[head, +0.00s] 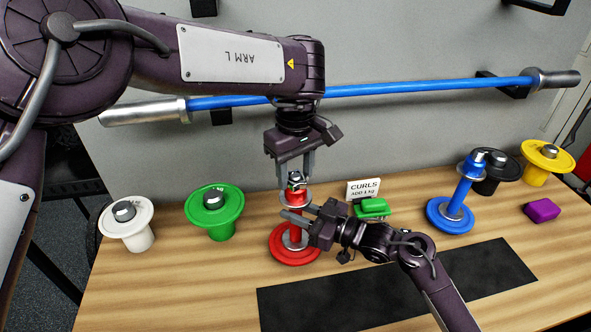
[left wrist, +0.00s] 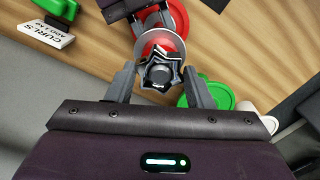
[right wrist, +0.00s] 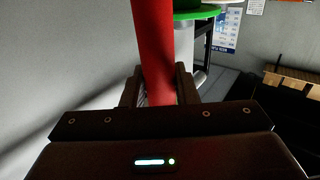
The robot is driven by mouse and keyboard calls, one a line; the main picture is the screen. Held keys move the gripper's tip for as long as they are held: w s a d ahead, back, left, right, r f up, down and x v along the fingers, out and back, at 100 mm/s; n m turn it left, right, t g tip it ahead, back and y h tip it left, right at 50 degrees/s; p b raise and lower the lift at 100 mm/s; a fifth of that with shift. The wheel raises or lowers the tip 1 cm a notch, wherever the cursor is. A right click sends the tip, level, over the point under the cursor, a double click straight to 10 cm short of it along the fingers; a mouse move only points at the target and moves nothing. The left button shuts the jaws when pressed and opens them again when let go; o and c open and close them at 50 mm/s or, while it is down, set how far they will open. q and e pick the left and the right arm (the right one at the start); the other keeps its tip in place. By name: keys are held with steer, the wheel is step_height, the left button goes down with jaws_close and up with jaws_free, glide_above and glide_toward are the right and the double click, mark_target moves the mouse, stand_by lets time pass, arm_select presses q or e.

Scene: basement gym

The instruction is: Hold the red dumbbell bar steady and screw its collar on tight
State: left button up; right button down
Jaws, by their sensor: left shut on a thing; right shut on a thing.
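The red dumbbell bar (head: 297,199) stands upright on its red plate (head: 292,257) on the wooden bench. A dark star-shaped metal collar (head: 296,178) sits at its top. My left gripper (head: 296,183) points down from above and is shut on the collar; the left wrist view shows the collar (left wrist: 158,72) between its fingers. My right gripper (head: 290,211) reaches in from the right and is shut on the bar below the collar. In the right wrist view the red bar (right wrist: 153,45) passes between the fingers. The collar's thread is hidden.
A blue dumbbell (head: 456,195) stands at right, near a purple block (head: 542,210). White (head: 128,235) and green (head: 213,223) plates rest on stands at left. A dark mat (head: 400,290) covers the front.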

arm_select(q)
steer(key=m, duration=0.3)
steer(key=shift+w, duration=0.1)
steer(key=o, duration=1.1)
steer(key=shift+r, duration=2.25)
steer(key=shift+c, duration=0.4)
